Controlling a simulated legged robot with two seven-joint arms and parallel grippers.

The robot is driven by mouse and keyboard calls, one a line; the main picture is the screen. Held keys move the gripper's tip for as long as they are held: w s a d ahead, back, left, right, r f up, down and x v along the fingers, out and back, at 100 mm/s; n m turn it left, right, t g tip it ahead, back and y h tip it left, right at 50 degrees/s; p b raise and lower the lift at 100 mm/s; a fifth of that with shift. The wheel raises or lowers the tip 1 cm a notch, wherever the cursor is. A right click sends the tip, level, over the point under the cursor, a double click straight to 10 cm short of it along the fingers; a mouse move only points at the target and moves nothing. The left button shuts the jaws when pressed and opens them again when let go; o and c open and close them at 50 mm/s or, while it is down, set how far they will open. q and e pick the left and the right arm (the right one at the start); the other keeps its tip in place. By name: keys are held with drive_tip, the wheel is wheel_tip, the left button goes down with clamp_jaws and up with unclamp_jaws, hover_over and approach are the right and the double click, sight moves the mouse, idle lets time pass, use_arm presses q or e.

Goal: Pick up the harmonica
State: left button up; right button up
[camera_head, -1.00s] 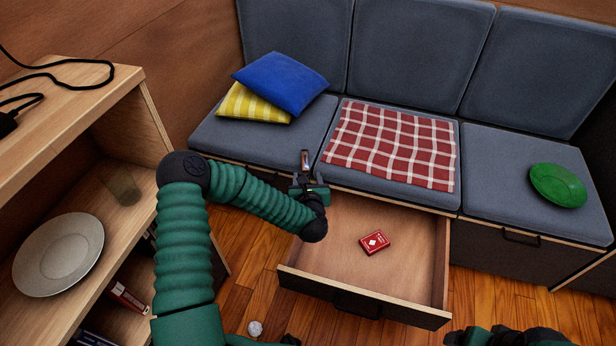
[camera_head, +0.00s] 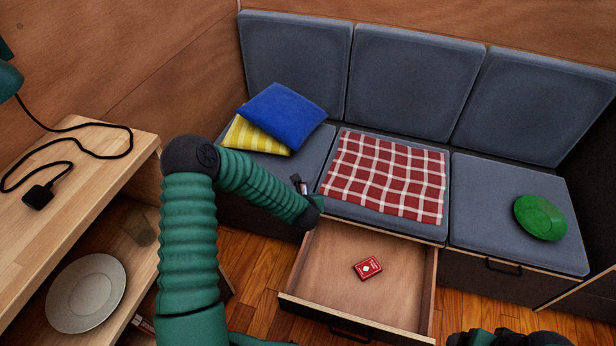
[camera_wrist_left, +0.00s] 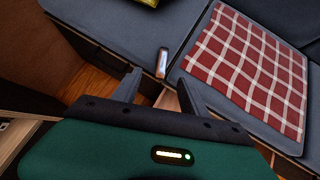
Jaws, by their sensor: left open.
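A small harmonica (camera_wrist_left: 162,63), brown and silver, lies on the grey seat near its front edge in the left wrist view. In the head view only a small bit of it (camera_head: 304,188) shows beyond my left forearm. My left gripper (camera_wrist_left: 158,84) is open and empty. Its two fingers point toward the harmonica, which appears just beyond and between the tips, apart from them. In the head view the arm mostly hides this gripper. Dark parts of my right arm (camera_head: 508,338) show at the bottom right; its jaws cannot be made out.
An open drawer (camera_head: 330,285) with a red card box (camera_head: 368,267) sticks out below the seat. A wooden shelf (camera_head: 85,150) stands left.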

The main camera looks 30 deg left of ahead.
use_arm(q)
drive_tip(key=b, duration=0.4)
approach(304, 193)
drive_tip(key=shift+w+a+f, duration=0.3)
drive_tip(key=shift+w+a, duration=0.3)
drive_tip(key=shift+w+a+f, duration=0.35)
drive_tip(key=shift+w+a, duration=0.25)
drive_tip(key=shift+w+a+f, duration=0.15)
drive_tip(key=shift+a+f, duration=0.05)
drive_tip(key=shift+f, duration=0.05)
drive_tip(key=w+f, duration=0.1)
drive_tip(key=f+b, duration=0.1)
drive_tip(key=w+f+b, duration=0.1)
drive_tip(key=f, duration=0.1)
drive_tip(key=shift+w+a+f, duration=0.15)
drive_tip(key=shift+w+a, duration=0.2)
drive_tip(key=shift+a, duration=0.05)
use_arm(e)
drive_tip(key=x, duration=0.2)
drive_tip(key=s+x, duration=0.1)
drive_tip(key=x, duration=0.1)
drive_tip(key=shift+f, duration=0.4)
use_arm(q)
drive_tip(key=shift+a, duration=0.1)
drive_tip(key=shift+c, duration=0.4)
clamp_jaws()
